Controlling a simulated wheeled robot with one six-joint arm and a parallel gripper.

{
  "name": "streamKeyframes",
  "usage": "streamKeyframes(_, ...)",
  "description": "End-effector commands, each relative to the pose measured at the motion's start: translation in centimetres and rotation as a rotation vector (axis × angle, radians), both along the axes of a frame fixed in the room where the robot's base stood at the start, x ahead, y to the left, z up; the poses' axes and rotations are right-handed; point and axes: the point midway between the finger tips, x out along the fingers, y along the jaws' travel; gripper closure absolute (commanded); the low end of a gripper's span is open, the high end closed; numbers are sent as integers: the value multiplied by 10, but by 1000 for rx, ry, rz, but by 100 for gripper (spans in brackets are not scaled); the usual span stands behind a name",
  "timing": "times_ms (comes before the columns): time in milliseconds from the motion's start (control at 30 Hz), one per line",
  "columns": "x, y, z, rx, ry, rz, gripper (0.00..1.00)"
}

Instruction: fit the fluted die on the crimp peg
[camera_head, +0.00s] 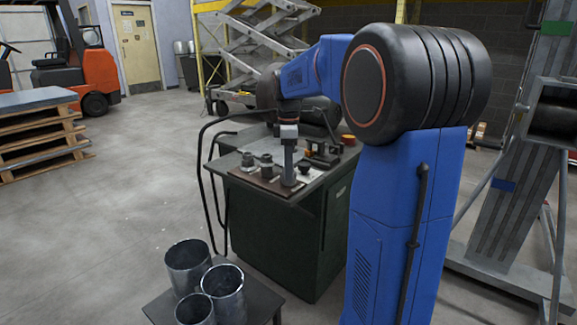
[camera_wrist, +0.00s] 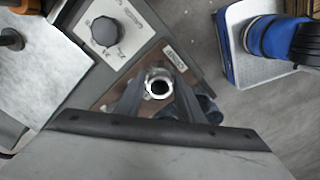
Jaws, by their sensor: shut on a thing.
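My gripper (camera_head: 289,135) is above the front of the dark green bench (camera_head: 285,240), pointing down. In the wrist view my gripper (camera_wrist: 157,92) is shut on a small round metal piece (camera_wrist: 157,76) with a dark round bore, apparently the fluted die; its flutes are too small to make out. In the head view a grey cylindrical shape (camera_head: 289,170) shows below my gripper, close to the bench top. I cannot tell whether it touches anything beneath. Two grey knobbed pieces (camera_head: 248,160) (camera_head: 267,166) stand left of it. The crimp peg cannot be told apart.
A black knob (camera_wrist: 105,31) sits on a pale labelled plate in the wrist view. Dark fixtures and orange buttons (camera_head: 349,140) are at the bench's right. Several metal cans (camera_head: 188,266) stand on a low table in front. Open floor (camera_head: 110,230) lies left.

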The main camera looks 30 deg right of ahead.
Motion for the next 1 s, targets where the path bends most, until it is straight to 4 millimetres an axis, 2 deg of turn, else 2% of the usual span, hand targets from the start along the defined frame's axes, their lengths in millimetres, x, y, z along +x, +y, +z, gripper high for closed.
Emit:
streamKeyframes(933, 0, 0, -6, -1, -1, 0, 100)
streamKeyframes(967, 0, 0, -6, -1, -2, 0, 61)
streamKeyframes(1000, 0, 0, -6, -1, -1, 0, 51)
